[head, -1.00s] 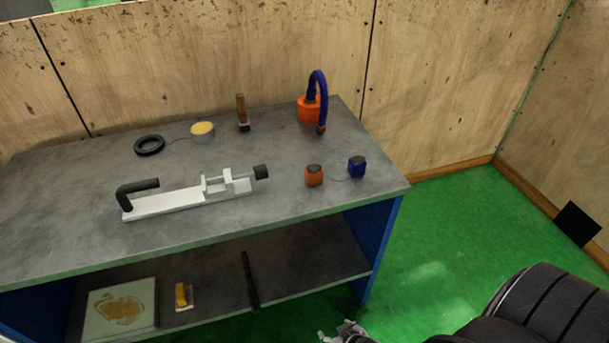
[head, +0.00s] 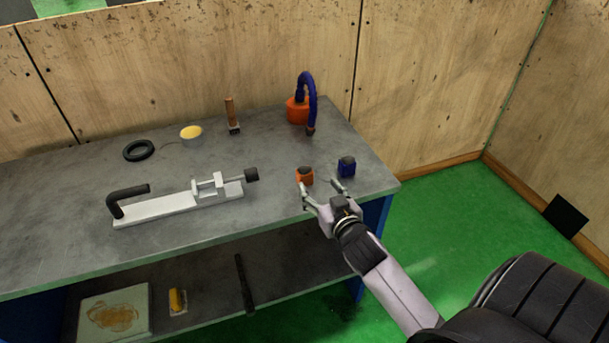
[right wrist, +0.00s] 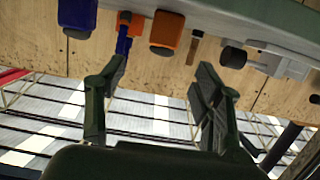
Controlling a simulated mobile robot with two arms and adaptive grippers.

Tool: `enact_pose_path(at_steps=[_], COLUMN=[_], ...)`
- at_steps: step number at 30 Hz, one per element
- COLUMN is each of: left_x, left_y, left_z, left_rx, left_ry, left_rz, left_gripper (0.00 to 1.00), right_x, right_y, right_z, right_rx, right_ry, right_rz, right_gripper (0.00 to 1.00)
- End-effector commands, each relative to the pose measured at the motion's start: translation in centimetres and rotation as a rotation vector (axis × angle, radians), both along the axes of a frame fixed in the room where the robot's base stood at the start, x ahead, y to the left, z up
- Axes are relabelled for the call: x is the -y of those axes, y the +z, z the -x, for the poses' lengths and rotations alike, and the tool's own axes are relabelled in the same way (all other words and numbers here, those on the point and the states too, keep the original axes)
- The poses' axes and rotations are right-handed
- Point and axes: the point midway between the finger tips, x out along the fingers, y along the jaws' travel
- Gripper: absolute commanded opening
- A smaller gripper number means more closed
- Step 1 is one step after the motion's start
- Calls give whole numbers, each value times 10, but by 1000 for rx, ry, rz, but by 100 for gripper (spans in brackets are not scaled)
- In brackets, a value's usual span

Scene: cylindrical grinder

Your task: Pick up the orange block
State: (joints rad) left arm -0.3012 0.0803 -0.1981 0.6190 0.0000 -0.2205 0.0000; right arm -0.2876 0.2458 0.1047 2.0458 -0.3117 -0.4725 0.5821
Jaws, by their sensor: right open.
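The orange block (head: 305,177), with a dark top, stands near the front right edge of the grey workbench (head: 262,215). My right gripper (head: 320,187) is open and empty at the bench's front edge, its fingers pointing towards the blocks. In the head view one fingertip overlaps the lower left of the orange block; I cannot tell whether they touch. The right wrist view looks upside down. There the orange block (right wrist: 166,30) lies beyond the spread fingers (right wrist: 155,82), roughly between them. My left gripper is out of view.
A blue block (head: 347,167) stands just right of the orange one. Behind are an orange pot with a blue hose (head: 299,111), a brush (head: 231,118), a yellow-topped tin (head: 191,133) and a black ring (head: 139,150). A white clamp fixture (head: 180,204) lies to the left.

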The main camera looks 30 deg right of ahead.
Motion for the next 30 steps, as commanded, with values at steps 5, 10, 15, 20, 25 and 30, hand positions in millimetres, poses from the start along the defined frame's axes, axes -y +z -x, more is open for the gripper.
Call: enact_pose_path(at_steps=[5, 10, 15, 20, 25, 30], left_x=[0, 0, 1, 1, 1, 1], left_y=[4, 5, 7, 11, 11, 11], left_z=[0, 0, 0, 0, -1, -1], left_rx=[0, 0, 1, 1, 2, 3], left_ry=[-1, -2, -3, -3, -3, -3], left_rz=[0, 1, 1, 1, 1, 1], left_gripper=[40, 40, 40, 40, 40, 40], right_x=[8, 12, 14, 16, 20, 20], right_y=[-6, -11, -13, -18, -23, -24], right_z=[-35, -51, -62, -85, -101, -103], right_rx=[2, -1, 0, 0, -1, -1], right_ry=[0, 0, 0, 0, 1, 1], right_rz=[1, 0, 1, 1, 0, 0], right_gripper=[61, 61, 61, 61, 61, 61])
